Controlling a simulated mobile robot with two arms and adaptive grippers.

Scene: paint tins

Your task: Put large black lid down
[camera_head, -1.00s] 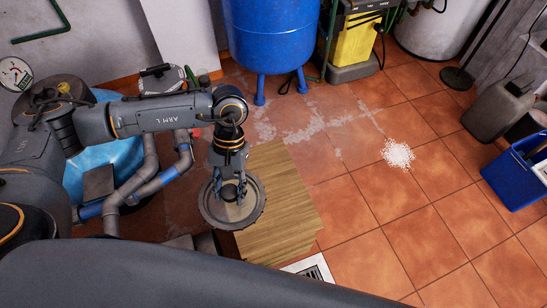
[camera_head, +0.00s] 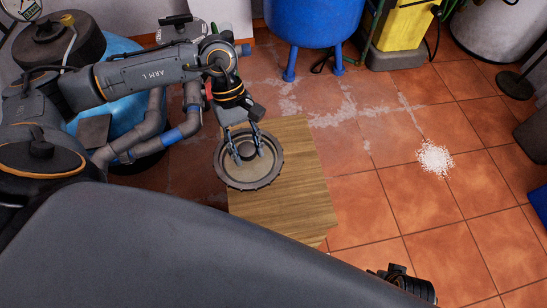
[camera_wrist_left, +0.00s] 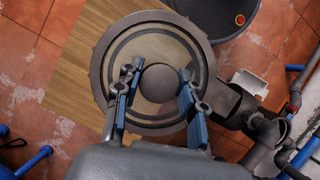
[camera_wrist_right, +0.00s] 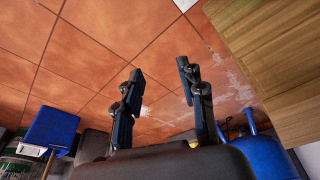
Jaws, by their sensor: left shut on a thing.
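The large round lid (camera_head: 250,183), dark-rimmed with a paler ringed face and a dark centre knob, is over the left part of the wooden top (camera_head: 295,205). My left gripper (camera_head: 246,149) is above it, with its fingers on either side of the knob. In the left wrist view, the fingers (camera_wrist_left: 157,88) flank the knob, and the lid (camera_wrist_left: 150,38) overlaps the wooden surface (camera_wrist_left: 75,65). I cannot tell whether the lid touches the wood. My right gripper (camera_wrist_right: 160,80) is open and empty, low in its wrist view, with the wooden top (camera_wrist_right: 262,45) to its right.
A blue tank on legs (camera_head: 312,22) and a yellow container (camera_head: 402,30) stand at the back. A blue drum (camera_head: 125,130) is behind my left arm. White granules (camera_head: 435,158) lie on the tiled floor. The wooden top is bare right of the lid.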

